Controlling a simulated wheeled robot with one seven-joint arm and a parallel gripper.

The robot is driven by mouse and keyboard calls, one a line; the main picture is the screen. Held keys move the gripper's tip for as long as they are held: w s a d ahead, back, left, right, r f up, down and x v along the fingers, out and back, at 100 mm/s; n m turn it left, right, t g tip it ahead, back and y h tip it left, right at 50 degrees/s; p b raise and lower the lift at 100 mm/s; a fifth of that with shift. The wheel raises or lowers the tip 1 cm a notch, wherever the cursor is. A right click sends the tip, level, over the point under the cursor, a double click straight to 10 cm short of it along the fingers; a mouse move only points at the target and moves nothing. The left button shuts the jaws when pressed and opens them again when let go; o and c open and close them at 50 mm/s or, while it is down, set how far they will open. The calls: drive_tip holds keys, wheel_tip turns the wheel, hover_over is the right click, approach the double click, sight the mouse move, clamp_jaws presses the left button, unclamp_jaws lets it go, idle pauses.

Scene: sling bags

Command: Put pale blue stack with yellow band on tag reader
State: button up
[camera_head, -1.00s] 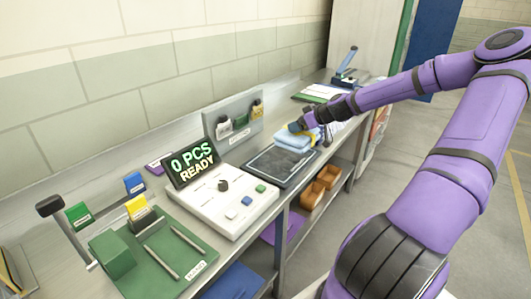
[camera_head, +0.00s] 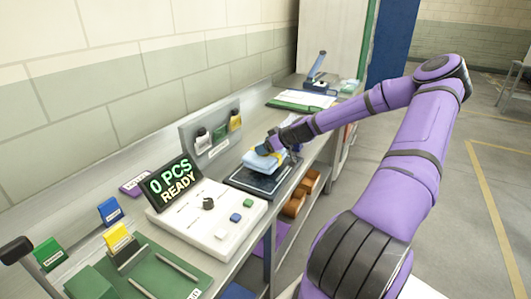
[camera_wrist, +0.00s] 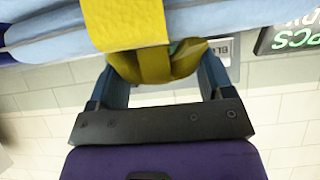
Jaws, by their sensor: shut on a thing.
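The pale blue stack (camera_head: 262,162) is folded cloth with a yellow band around it. My gripper (camera_head: 274,146) is shut on the band's gathered yellow part at the top of the stack. In the wrist view the two fingers close on the yellow knot (camera_wrist: 160,66), with the pale blue layers (camera_wrist: 52,45) beyond it. The stack is over the back part of a dark flat pad (camera_head: 250,183), which looks like the tag reader. I cannot tell whether the stack touches the pad.
A white control panel (camera_head: 212,232) and a display (camera_head: 172,182) reading "0 PCS READY" stand left of the pad. A grey rack with coloured tags (camera_head: 212,150) stands behind. A green jig (camera_head: 165,265) is at the front left; a clipboard (camera_head: 302,100) lies farther back.

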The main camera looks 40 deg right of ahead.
drive_tip(key=shift+f, duration=1.45)
drive_tip(key=o, duration=1.7)
drive_tip(key=shift+o, duration=0.2)
drive_tip(key=shift+s, duration=0.1)
